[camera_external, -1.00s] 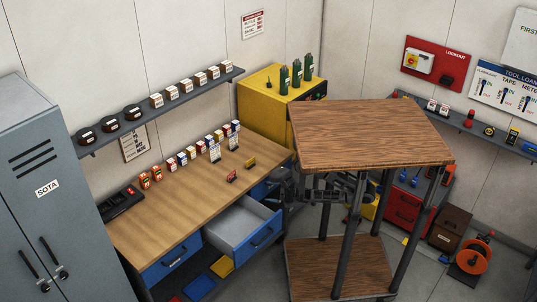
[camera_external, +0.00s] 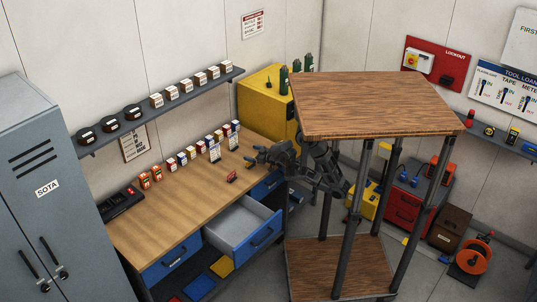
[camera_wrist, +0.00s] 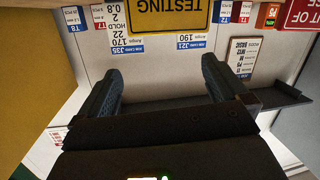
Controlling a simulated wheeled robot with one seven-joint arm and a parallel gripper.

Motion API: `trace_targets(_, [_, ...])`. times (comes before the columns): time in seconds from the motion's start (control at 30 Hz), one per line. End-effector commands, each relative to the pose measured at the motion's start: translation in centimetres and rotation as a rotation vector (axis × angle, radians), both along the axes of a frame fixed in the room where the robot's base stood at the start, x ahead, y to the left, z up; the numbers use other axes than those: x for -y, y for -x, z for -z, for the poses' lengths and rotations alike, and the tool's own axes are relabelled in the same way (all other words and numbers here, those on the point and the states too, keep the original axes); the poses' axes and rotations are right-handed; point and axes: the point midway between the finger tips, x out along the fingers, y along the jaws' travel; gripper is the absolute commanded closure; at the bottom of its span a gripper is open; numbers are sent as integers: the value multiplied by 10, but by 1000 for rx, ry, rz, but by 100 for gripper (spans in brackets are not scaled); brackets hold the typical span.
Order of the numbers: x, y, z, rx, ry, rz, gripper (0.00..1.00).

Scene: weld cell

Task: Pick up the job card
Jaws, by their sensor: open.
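Two white job cards with blue headers stand on the wooden workbench (camera_external: 170,205), one card (camera_external: 214,152) a little in front of the other (camera_external: 233,139). In the wrist view the cards appear upside down: J35 (camera_wrist: 126,38) left of centre and J21 (camera_wrist: 190,40) near the middle. My gripper (camera_external: 255,156) is at the bench's right end, to the right of the cards. In the wrist view its fingers (camera_wrist: 160,70) are apart with nothing between them, and the cards lie beyond the fingertips.
A red sign (camera_external: 232,176) stands on the bench; it also shows at the wrist view's upper right (camera_wrist: 300,14). A yellow TESTING sign (camera_wrist: 167,16) is at the wrist view's top. A drawer (camera_external: 238,228) is open below. A wood-topped cart (camera_external: 375,105) stands close to my arm.

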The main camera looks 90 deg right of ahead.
Motion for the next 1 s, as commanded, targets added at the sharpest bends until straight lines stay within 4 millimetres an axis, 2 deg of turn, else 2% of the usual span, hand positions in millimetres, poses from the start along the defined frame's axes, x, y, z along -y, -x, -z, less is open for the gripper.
trace_targets(0.03, [2, -10, -8, -42, 36, 0, 0])
trace_targets(0.2, [10, -36, -16, -219, 153, 5, 0])
trace_targets(0.53, [18, -74, -32, -478, 289, 8, 0])
trace_targets(0.67, [19, -90, -28, -460, 232, 31, 0])
trace_targets(1.0, [20, -148, -27, -223, -80, 152, 0])
